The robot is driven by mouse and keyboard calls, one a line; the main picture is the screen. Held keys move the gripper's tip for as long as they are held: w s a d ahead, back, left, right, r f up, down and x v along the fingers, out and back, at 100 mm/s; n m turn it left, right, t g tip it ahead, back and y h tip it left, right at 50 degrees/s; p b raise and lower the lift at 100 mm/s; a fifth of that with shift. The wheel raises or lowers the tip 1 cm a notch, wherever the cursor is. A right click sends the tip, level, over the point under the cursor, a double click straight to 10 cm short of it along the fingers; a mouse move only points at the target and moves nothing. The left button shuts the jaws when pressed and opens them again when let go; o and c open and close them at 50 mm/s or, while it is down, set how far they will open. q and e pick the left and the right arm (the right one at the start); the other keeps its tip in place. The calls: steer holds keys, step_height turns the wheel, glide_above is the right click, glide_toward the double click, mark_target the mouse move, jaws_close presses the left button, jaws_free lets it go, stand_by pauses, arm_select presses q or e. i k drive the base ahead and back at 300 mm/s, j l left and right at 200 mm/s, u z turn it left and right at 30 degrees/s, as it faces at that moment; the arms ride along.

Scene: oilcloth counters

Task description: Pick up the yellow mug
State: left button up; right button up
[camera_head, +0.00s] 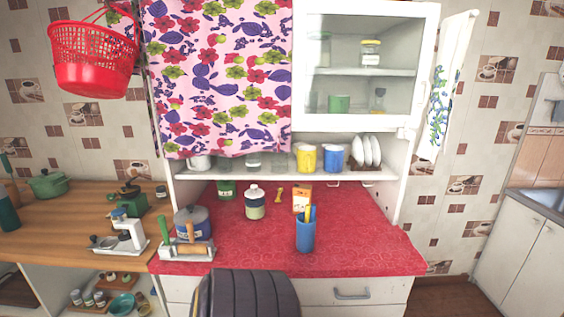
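The yellow mug (306,158) stands upright on the white open shelf (285,174) below the hanging cabinet, above the red counter. A blue mug (333,158) stands close on its right. The front of the yellow mug is unobstructed in the head view. Neither my left nor my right gripper is in view.
White plates (371,151) stand upright on the shelf's right. The red counter (350,252) holds a blue cup with utensils (306,236), a white-and-green jar (255,205) and a blue pot (192,222). A dark ribbed shape (246,296), like a chair back, stands in front.

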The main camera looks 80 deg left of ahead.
mark_target(306, 154)
steer(key=u, duration=2.3)
steer(key=l+z, duration=0.15)
steer(key=l, duration=0.95)
